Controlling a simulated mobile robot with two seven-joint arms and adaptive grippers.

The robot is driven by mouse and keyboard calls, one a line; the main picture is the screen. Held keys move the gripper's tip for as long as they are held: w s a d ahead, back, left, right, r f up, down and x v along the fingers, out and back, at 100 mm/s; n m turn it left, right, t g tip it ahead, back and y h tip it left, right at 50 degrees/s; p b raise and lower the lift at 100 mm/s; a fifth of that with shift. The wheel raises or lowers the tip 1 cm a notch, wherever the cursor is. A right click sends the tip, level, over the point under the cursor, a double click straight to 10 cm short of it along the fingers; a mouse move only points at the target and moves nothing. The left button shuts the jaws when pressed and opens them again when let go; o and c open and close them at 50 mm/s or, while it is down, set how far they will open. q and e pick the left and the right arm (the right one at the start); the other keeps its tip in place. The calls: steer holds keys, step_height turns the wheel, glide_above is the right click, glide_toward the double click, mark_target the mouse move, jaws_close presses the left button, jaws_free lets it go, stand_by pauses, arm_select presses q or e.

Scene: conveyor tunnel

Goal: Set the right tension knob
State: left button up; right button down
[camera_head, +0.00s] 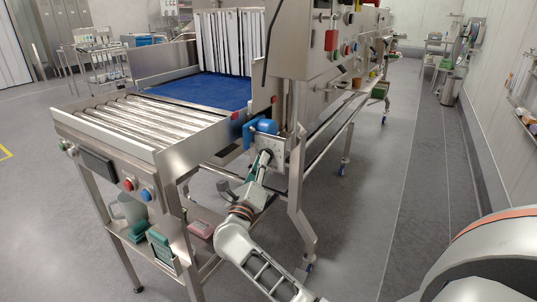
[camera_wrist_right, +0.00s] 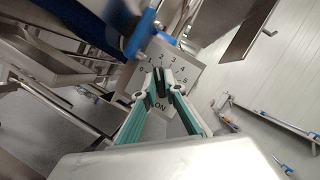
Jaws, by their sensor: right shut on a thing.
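The right tension knob (camera_wrist_right: 160,82) is a small dark knob in front of a pale dial plate (camera_wrist_right: 192,76) with the numbers 0 to 5 around it. My right gripper (camera_wrist_right: 161,80) is shut on the knob, one fingertip on each side. The letters "ON" show on the plate below, partly covered by the fingers. The knob's pointer is too small to read. In the head view, my right gripper (camera_head: 264,158) reaches the plate (camera_head: 296,156) below the belt's side, and the knob is hidden there. My left gripper is not in view.
A blue roller end (camera_head: 264,127) sits just above the plate. The roller table (camera_head: 150,118) and blue belt (camera_head: 205,91) lie to the left. A steel leg (camera_head: 298,215) stands close right of my right forearm.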

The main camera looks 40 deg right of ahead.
arm_select(q)
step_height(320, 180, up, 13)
steer(key=p, duration=1.5)
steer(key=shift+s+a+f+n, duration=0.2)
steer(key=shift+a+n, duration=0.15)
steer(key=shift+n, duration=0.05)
arm_select(e)
steer(key=n+y, duration=0.1)
steer(key=n, duration=0.2)
steer(key=n+y, duration=0.1)
steer(key=n, duration=0.3)
steer(key=n+y, duration=0.2)
steer(key=n, duration=0.2)
steer(key=shift+s+g, duration=0.1)
steer(key=shift+g, duration=0.2)
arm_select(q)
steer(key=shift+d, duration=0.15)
arm_select(e)
steer(key=c, duration=2.1)
jaws_free()
steer(key=shift+r, duration=0.1)
